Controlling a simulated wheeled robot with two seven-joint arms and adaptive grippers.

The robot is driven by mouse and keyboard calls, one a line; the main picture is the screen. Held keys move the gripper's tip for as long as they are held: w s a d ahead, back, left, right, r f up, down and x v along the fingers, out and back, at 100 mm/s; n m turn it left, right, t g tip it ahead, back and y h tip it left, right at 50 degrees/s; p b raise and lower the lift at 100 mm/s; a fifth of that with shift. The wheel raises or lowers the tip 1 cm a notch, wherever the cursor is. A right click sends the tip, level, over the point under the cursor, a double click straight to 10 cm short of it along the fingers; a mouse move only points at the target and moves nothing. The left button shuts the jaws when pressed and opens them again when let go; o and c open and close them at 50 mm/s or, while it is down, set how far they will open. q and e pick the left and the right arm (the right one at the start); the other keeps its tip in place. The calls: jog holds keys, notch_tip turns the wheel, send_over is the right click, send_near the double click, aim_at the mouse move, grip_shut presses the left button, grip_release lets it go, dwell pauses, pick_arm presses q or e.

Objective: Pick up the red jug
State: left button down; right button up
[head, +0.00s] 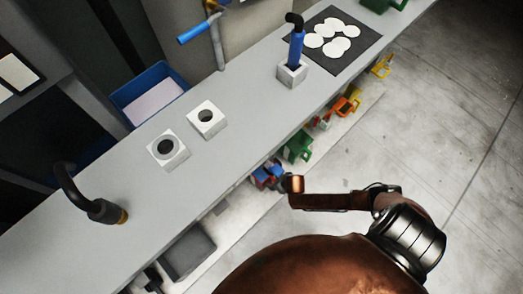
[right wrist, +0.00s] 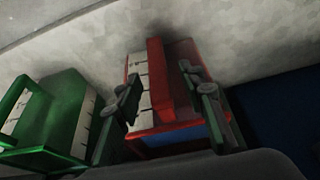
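The red jug (right wrist: 157,68) is in the middle of the right wrist view, with a red upright handle and a pale marked side. My right gripper (right wrist: 162,82) is open, with one finger on each side of the handle. A gap seems to show between the handle and each finger. In the head view, the end of my right arm is low beside the counter's front edge, where small red and blue parts show; its fingers are hard to make out. My left gripper is not in view.
A green jug (right wrist: 55,115) stands left of the red jug, and something blue (right wrist: 280,110) is at the right. More jugs, including an orange one (head: 345,107) and a yellow one (head: 381,68), line the low shelf under the grey counter (head: 240,120). Open floor lies right.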

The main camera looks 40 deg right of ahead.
grip_shut()
dwell(0.5)
